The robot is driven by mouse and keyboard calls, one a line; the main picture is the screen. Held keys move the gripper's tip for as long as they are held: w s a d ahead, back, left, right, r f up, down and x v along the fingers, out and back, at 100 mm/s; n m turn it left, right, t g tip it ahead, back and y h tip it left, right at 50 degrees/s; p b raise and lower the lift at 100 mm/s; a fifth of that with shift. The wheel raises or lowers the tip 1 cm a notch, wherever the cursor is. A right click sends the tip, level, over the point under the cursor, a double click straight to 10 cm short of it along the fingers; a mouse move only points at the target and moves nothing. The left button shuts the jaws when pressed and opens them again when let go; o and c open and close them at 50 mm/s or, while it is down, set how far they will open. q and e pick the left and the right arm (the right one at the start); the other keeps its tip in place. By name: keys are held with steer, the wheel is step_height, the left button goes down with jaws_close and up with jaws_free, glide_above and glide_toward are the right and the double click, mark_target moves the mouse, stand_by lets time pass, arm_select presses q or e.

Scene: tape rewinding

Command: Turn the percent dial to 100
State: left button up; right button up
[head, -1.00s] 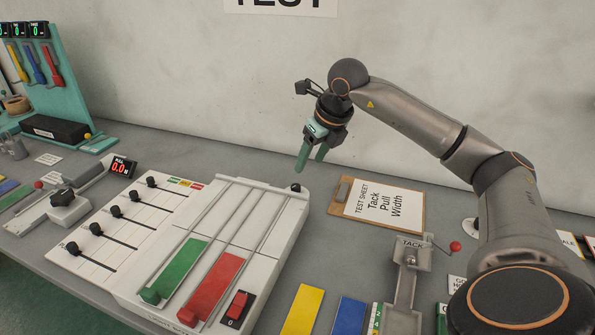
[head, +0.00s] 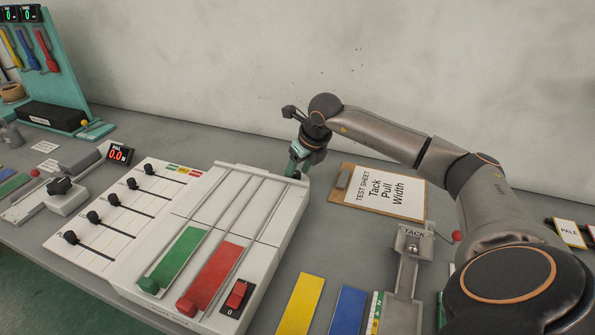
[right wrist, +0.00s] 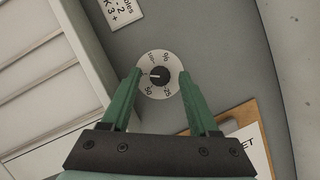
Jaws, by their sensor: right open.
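The percent dial (right wrist: 160,75) shows in the right wrist view as a round white disc with numbers around its edge and a black knob in the middle. A small white mark on the knob points left in that view. Not all numbers read clearly. My right gripper (right wrist: 160,74) is open, with one green finger on each side of the dial and the knob between the tips; I cannot tell if they touch it. In the head view my right gripper (head: 295,168) is low at the machine's back right corner and hides the dial. My left gripper is not in view.
The white machine (head: 285,215) with green and red strips stands left of the dial. A clipboard (head: 345,180) with a test sheet lies to the right, close to the gripper. The wall is behind. A tack tester (head: 413,245) stands at the front right.

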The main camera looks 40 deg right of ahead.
steer(key=shift+w+f, duration=0.15)
steer(key=shift+f, duration=0.15)
jaws_close()
stand_by(0.4)
